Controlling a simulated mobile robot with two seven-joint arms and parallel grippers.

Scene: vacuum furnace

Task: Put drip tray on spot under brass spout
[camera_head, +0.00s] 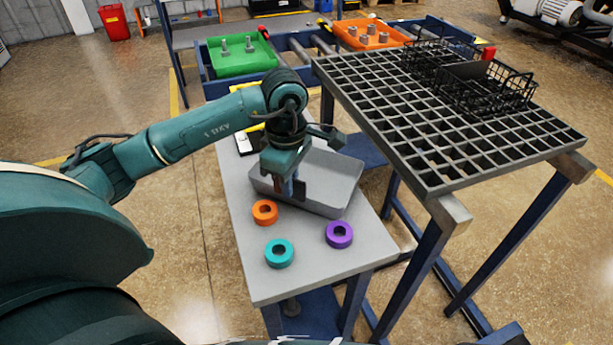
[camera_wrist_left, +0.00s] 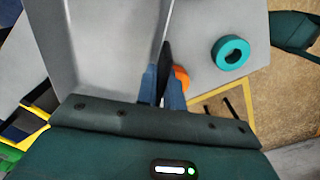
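The drip tray (camera_head: 335,172) is a grey, open, shallow pan on the grey table; I cannot tell whether it rests flat or is slightly raised. Its inside also shows in the left wrist view (camera_wrist_left: 110,45). My left gripper (camera_head: 291,190) points down at the tray's near-left wall. In the left wrist view its fingers (camera_wrist_left: 163,88) stand close together, one on each side of the thin wall, and look shut on it. The fingertips are partly hidden. I see no brass spout and cannot make out a marked spot. My right gripper is not in view.
Orange (camera_head: 265,212), teal (camera_head: 279,253) and purple (camera_head: 339,234) rings lie on the table's (camera_head: 300,283) near part. A raised grate (camera_head: 440,120) with black wire baskets (camera_head: 490,88) stands right. Green (camera_head: 240,60) and orange (camera_head: 370,36) bins sit behind.

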